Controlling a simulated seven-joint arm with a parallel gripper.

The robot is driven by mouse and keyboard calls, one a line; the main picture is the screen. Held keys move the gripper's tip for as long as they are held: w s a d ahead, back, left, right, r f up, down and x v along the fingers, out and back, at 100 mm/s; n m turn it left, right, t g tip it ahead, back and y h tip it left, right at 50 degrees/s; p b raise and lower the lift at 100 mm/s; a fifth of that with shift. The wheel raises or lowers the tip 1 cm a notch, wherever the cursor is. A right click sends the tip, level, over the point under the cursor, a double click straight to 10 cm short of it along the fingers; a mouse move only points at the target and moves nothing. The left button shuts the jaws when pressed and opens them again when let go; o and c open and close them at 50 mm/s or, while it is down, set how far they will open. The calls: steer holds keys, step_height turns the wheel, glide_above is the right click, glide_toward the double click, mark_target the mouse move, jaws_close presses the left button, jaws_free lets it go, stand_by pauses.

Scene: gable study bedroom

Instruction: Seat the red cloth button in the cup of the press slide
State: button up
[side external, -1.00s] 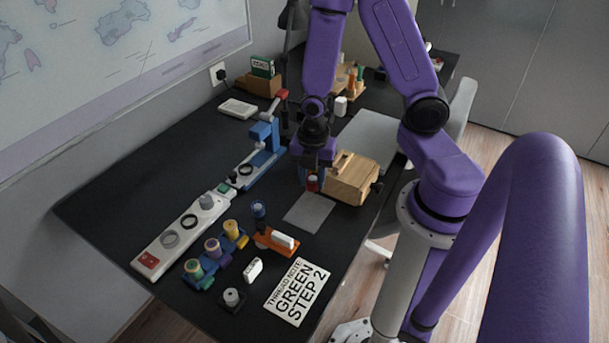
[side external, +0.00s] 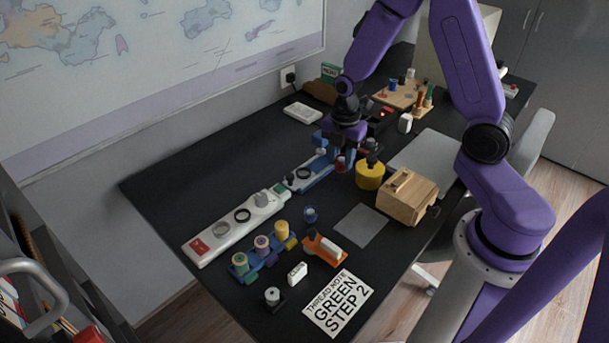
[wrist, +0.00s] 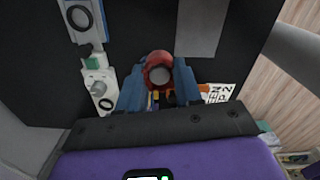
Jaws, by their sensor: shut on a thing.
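My gripper (side external: 341,166) is shut on the red cloth button (side external: 341,162), holding it above the table beside the press. In the wrist view the red button (wrist: 158,62), with a round grey centre, sits between my two blue fingertips (wrist: 159,78). The blue press (side external: 320,165) stands just left of my gripper in the side view, its upper part partly hidden by the gripper. A dark ring, seemingly the cup (side external: 303,174), lies on its slide. The ring also shows in the wrist view (wrist: 80,17), up and left of the button and apart from it.
A yellow round pot (side external: 370,178) and a wooden box (side external: 406,199) stand right of my gripper. A white strip device (side external: 222,233), thread spools (side external: 262,243) and a grey mat (side external: 360,225) lie nearer. The table left of the press is clear.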

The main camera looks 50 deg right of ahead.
steer(key=shift+w+d+r, duration=0.2)
steer(key=shift+w+d, duration=0.15)
steer(key=shift+w, duration=0.35)
glide_above(303, 175)
steer(key=f, duration=0.9)
steer(key=shift+s+f, duration=0.15)
steer(key=shift+s, duration=0.1)
steer(key=shift+w+f, duration=0.15)
steer(key=shift+f, duration=0.05)
steer(key=shift+w+f, duration=0.15)
steer(key=shift+f, duration=1.5)
steer(key=shift+f, duration=0.1)
steer(key=o, duration=1)
